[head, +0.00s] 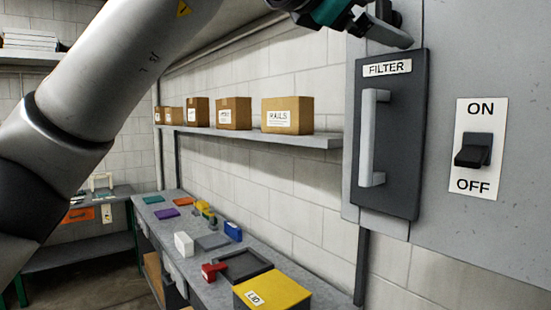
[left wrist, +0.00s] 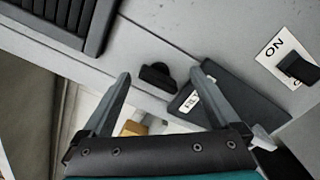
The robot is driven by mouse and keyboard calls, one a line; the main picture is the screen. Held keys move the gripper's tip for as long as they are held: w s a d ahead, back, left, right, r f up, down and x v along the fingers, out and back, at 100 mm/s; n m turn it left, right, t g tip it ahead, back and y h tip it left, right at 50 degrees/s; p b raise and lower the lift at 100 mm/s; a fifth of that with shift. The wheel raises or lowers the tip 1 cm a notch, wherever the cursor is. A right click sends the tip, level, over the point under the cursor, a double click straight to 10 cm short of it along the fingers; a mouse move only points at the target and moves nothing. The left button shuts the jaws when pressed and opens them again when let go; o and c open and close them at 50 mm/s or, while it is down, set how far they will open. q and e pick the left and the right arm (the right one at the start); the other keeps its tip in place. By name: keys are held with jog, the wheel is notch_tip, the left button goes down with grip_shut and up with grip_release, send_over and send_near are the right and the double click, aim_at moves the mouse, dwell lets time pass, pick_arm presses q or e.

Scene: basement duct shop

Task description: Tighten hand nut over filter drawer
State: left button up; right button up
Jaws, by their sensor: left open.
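The filter drawer (head: 405,140) is a dark panel with a light vertical handle (head: 374,135) and a FILTER label, on a grey cabinet. Its top also shows in the left wrist view (left wrist: 245,100). The hand nut (left wrist: 157,77) is a black knob on the grey cabinet face beside the drawer's label end. My left gripper (left wrist: 161,74) is open, with its fingertips on either side of the nut in the picture; I cannot tell whether they touch it. In the head view the left gripper (head: 398,30) is at the top edge, partly cut off, above the drawer. My right gripper is not in view.
An ON/OFF switch (head: 473,150) is right of the drawer. A dark louvred vent (left wrist: 75,15) is on the cabinet. A shelf (head: 250,135) holds several cardboard boxes. Below, a bench (head: 180,220) holds loose parts and a yellow-lidded box (head: 272,290).

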pick_arm(q)
jog(key=n, duration=0.2)
jog(key=n+p, duration=0.1)
jog(key=n, duration=0.1)
jog(key=shift+d+r, duration=0.15)
jog(key=shift+r, duration=0.05)
jog(key=n, duration=0.1)
jog(key=n+p, duration=0.1)
jog(key=n, duration=0.1)
jog(key=shift+w+a+n, duration=0.15)
jog(key=shift+a+n, duration=0.05)
jog(key=shift+n, duration=0.1)
jog(key=n+p, duration=0.1)
jog(key=n, duration=0.2)
jog(key=shift+p, duration=0.4)
jog(key=b+v, duration=0.6)
jog(key=v, duration=0.9)
jog(key=w+f+n+g+h+b, duration=0.2)
jog(key=w+f+n, duration=0.3)
jog(key=w+f, duration=0.5)
jog(key=w+f+n+g+h+b, duration=0.1)
jog(key=w+f+n+h, duration=0.3)
jog(key=w+f, duration=0.6)
jog(key=shift+a+f+n+g+h+b, duration=0.35)
jog(key=shift+f+n+b, duration=0.55)
jog(key=shift+f, duration=2.1)
jog(key=shift+w+d, duration=0.1)
jog(key=shift+w, duration=0.05)
